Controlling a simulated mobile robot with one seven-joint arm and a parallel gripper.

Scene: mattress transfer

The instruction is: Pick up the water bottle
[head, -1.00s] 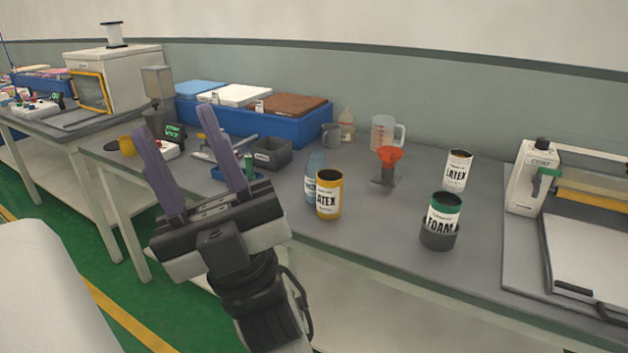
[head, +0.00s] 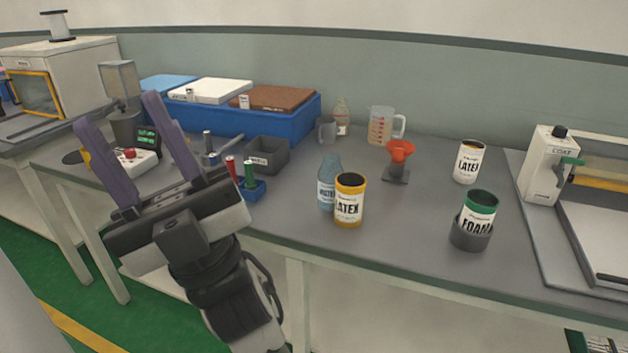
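The water bottle (head: 327,182) is a translucent blue bottle with a label, standing upright on the grey table (head: 420,255). A yellow-topped latex can (head: 349,200) stands just in front of it to the right and hides part of its lower right side. My gripper (head: 118,122) is left of the bottle, in front of the table's left part, with its two purple fingers pointing up and spread wide apart. Nothing is between the fingers.
A green-topped foam can (head: 480,210) and a white latex can (head: 469,161) stand to the right. A red funnel on a stand (head: 399,155), a measuring jug (head: 382,125) and a grey bin (head: 268,154) are behind. A blue rack (head: 252,190) holds red and green items near my gripper.

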